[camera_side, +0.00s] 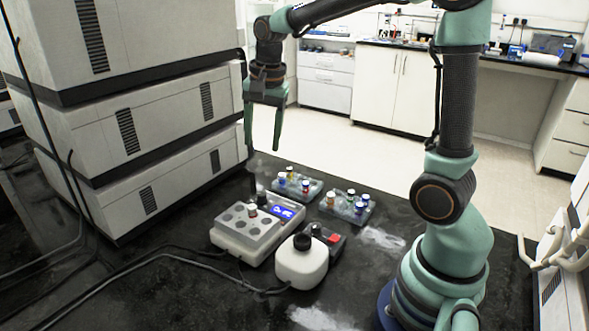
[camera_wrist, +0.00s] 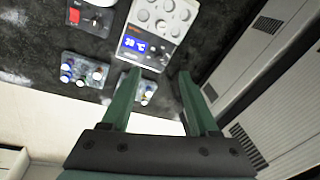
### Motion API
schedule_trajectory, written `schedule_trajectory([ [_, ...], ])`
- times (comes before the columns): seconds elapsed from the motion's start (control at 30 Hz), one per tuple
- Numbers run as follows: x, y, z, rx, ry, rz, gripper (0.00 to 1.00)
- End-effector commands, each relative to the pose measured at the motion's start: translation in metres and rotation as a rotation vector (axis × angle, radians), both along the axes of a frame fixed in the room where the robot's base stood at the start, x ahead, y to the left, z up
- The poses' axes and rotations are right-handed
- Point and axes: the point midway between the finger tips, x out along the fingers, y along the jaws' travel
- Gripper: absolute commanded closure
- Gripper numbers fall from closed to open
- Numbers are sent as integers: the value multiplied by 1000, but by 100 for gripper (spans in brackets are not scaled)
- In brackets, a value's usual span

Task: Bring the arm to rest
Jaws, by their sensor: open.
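My gripper (camera_side: 263,128) is raised in the air above the black bench, near the stacked instruments, with its green fingers pointing down. In the wrist view, my gripper (camera_wrist: 154,88) shows two green fingers spread apart with nothing held between them. My arm reaches over the bench from its base at the right of the side view.
Stacked grey-white instruments (camera_side: 120,130) stand at left. Below lie a heating block (camera_side: 232,238) with a vial in it, two vial racks (camera_side: 297,187) (camera_side: 346,209), a white bottle (camera_side: 301,266) and a box with a red part (camera_side: 334,239). Black cables (camera_side: 150,258) cross the bench.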

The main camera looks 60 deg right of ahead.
Motion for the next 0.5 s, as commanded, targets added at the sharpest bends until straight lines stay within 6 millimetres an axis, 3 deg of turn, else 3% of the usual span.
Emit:
schedule_trajectory([
  [0.2, -46, 27, 23, -105, -114, 439, 39],
  [0.5, -100, 51, 22, -290, -236, 965, 39],
])
